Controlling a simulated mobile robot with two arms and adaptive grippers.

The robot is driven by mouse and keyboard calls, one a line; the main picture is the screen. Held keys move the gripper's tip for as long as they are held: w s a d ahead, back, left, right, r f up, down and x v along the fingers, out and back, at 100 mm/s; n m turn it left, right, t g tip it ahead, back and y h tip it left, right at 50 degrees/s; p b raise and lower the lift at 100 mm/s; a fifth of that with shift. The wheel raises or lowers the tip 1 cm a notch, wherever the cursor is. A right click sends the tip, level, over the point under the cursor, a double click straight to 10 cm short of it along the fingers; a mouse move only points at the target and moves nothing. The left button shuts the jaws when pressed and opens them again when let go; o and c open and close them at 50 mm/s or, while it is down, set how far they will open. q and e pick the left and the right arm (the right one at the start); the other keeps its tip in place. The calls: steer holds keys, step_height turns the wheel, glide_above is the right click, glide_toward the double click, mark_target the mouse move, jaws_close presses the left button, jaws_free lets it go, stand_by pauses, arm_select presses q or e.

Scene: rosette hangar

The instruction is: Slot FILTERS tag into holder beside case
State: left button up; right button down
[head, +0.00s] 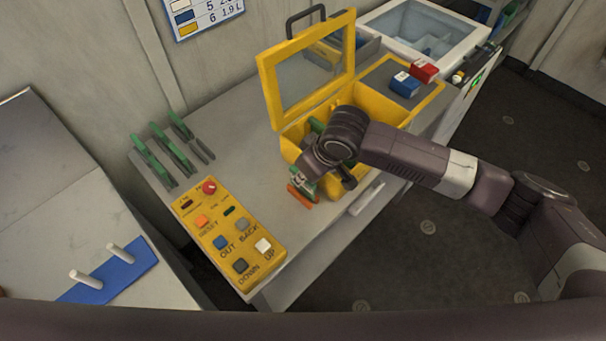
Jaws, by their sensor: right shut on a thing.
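The yellow case (292,151) stands on the grey bench with its windowed lid raised. My right gripper (300,180) is low at the case's front left corner, pointing down, and shut on a small piece that I take for the FILTERS tag. The piece is mostly hidden by the fingers, and no lettering can be read. An orange piece (301,193) with green beside it shows right at the fingertips, close to the bench top. I cannot tell whether it is the holder or part of what is held. My left gripper is out of view.
A yellow button panel (228,236) lies at the bench's front left. Several green-handled tools (152,159) lie behind it. A blue pegged plate (118,270) is on the left table.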

steer(key=shift+f+b, duration=0.35)
steer(key=shift+f, duration=0.7)
steer(key=shift+f, duration=0.35)
stand_by(1.0)
steer(key=c, duration=1.9)
jaws_free()
steer(key=o, duration=0.4)
steer(key=shift+r, duration=0.1)
